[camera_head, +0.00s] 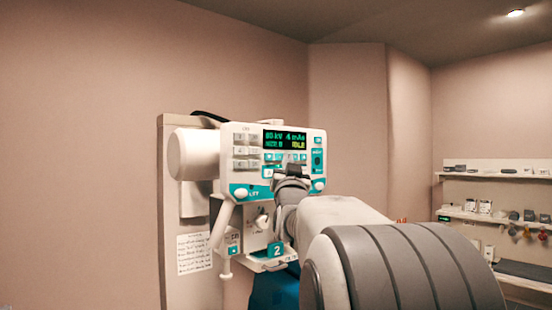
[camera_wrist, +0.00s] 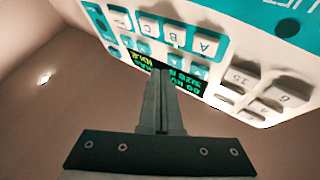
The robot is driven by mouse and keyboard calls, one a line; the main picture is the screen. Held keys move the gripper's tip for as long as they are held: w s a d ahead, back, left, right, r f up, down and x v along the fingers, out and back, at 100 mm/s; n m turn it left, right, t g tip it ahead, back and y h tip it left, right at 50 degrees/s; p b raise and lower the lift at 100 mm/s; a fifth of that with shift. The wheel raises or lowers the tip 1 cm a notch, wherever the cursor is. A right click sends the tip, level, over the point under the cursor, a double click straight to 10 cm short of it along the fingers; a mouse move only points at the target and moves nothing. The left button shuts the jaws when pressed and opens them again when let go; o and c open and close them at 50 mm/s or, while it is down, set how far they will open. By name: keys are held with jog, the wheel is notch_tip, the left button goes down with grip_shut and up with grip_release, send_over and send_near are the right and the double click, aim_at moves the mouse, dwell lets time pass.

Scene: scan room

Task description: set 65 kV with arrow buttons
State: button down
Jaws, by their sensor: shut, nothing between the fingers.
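The white control panel (camera_head: 229,141) with teal trim hangs on a wall column. Its dark display (camera_head: 285,139) shows green kV and mAs text and yellow IDLE; the kV value looks like 60 or 80. Small teal-edged buttons (camera_head: 269,157) sit below the display, partly behind my gripper (camera_head: 291,169). In the wrist view the panel is upside down, with small teal buttons (camera_wrist: 201,71) between the display (camera_wrist: 190,84) and the white lettered keys (camera_wrist: 207,43). My gripper (camera_wrist: 159,76) is shut and empty, its tips over the display and button area; contact cannot be told.
White number keys (camera_head: 240,152) are left of the display. A paper note (camera_head: 194,253) hangs at left. Shelves (camera_head: 492,175) with small items stand at far right.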

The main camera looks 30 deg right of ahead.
jog(key=shift+w, duration=0.45)
jog(key=shift+w+b, duration=0.35)
dwell(0.7)
jog(key=shift+s, duration=0.1)
jog(key=shift+s+b, duration=0.7)
jog(key=shift+b, duration=0.15)
jog(key=shift+s, duration=0.1)
jog(key=s+b, duration=0.4)
jog(key=shift+s+d, duration=0.2)
jog(key=shift+s, duration=0.2)
